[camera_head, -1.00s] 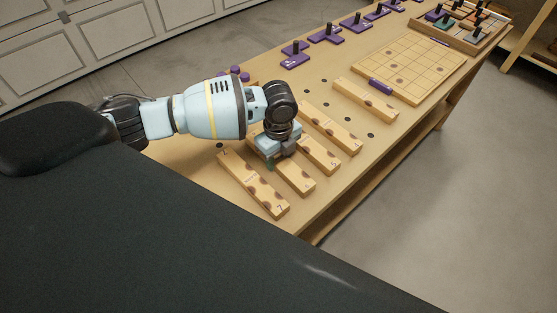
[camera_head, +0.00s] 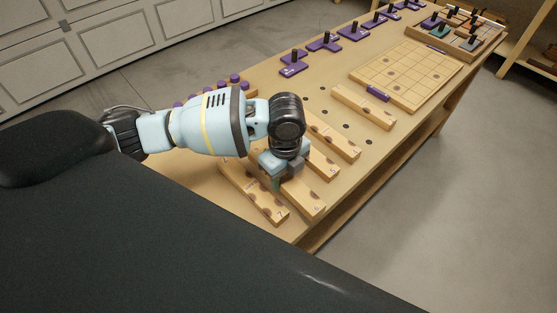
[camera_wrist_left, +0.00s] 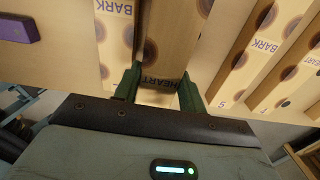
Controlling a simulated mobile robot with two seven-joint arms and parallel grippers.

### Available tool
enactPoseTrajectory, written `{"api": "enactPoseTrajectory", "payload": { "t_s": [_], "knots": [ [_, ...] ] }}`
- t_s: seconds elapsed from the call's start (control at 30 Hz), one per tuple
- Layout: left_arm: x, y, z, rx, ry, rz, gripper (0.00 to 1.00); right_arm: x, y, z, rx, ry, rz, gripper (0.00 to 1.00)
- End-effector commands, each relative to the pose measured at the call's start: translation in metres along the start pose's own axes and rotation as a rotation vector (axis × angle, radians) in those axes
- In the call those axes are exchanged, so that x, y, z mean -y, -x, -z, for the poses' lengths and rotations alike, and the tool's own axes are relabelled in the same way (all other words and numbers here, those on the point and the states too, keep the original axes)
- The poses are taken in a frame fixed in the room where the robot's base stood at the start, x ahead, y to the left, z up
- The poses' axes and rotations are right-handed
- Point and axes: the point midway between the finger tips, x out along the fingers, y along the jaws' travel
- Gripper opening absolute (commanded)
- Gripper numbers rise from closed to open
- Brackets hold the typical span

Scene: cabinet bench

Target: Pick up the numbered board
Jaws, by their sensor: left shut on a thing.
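My left gripper (camera_head: 283,175) is shut across the middle of a wooden numbered board (camera_head: 306,203). The board has dark round marks, and its near end reaches toward the table's front edge. I cannot tell exactly how far it is off the table. In the left wrist view, the green fingers (camera_wrist_left: 157,88) stand on both sides of the board (camera_wrist_left: 170,40), which reads "HEART". The gripper and arm hide its far part in the head view. My right gripper is not in view.
Similar boards lie on both sides: one on the left (camera_head: 258,195), others on the right (camera_head: 323,163) (camera_head: 335,137) (camera_head: 363,107). A gridded panel (camera_head: 408,73), purple handled pieces (camera_head: 293,66) and a tray (camera_head: 470,45) stand farther along the table.

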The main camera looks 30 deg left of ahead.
Motion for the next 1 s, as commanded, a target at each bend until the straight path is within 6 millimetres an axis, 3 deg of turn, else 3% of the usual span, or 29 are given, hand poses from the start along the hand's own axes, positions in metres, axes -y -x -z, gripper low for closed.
{"api": "enactPoseTrajectory", "payload": {
  "t_s": [0.2, 0.4, 0.83, 1.0],
  "knots": [
    [-0.023, 0.006, 0.045, -0.002, -0.004, 0.004, 0.14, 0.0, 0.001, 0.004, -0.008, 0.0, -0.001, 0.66],
    [-0.037, 0.008, 0.071, -0.001, -0.002, 0.002, 0.14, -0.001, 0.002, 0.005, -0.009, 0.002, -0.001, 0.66],
    [-0.045, 0.009, 0.083, 0.001, 0.01, 0.002, 0.14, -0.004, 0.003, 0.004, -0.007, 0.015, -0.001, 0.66],
    [-0.044, 0.017, 0.075, 0.002, 0.146, 0.003, 0.14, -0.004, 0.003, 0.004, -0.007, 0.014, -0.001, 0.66]
  ]
}}
